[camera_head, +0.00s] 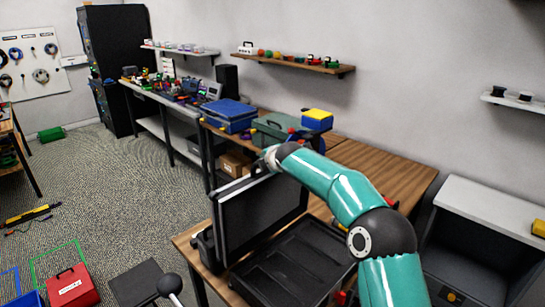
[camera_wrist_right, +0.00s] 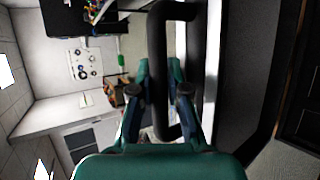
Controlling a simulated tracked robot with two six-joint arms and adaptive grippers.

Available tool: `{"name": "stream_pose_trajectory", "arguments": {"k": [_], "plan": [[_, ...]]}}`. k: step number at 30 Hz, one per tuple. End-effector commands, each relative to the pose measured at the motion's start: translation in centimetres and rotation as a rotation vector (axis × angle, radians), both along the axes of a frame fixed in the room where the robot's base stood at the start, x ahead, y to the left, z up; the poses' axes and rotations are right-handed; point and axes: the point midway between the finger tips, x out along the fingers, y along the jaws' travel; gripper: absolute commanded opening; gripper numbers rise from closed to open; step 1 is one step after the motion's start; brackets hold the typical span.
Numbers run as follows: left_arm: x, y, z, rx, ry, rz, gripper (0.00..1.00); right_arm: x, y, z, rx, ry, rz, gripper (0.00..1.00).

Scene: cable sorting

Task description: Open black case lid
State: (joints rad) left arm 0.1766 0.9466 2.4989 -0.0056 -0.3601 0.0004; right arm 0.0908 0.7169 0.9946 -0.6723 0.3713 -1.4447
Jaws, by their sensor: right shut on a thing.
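The black case stands open on the wooden table, with its tray-like base (camera_head: 295,265) lying flat and its lid (camera_head: 262,212) raised, roughly upright, along the left side. The lid has a pale rim, which also shows in the right wrist view (camera_wrist_right: 212,70). My right arm reaches over the case to the lid's far upper edge. In the right wrist view my right gripper (camera_wrist_right: 159,90) is shut on the black lid handle (camera_wrist_right: 157,45), with a finger on each side of it. In the head view the fingers are hidden. My left gripper is not in view.
A green case (camera_head: 272,130), a blue case (camera_head: 230,112) and a yellow-blue box (camera_head: 317,120) stand behind the black case. Bare wooden tabletop (camera_head: 395,180) lies to the right. A red box (camera_head: 72,287) is on the floor at the left.

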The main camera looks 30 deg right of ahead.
Motion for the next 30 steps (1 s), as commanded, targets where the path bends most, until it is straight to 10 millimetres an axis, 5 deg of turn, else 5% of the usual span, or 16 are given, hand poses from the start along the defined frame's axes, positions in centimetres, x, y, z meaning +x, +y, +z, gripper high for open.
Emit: {"name": "stream_pose_trajectory", "arguments": {"k": [9,23,24,28,30], "plan": [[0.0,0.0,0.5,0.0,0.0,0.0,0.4,1.8,0.5,0.3,-0.014,0.036,0.016,0.0],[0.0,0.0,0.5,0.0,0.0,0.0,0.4,2.0,1.1,0.5,-0.013,0.037,0.026,0.0],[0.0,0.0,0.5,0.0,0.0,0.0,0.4,2.0,1.1,0.5,-0.013,0.037,0.026,0.2],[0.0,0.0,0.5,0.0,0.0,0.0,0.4,2.0,1.1,0.4,-0.012,0.038,0.026,0.41],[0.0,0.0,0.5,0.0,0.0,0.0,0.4,2.0,1.1,0.3,-0.012,0.04,0.026,0.41]]}}
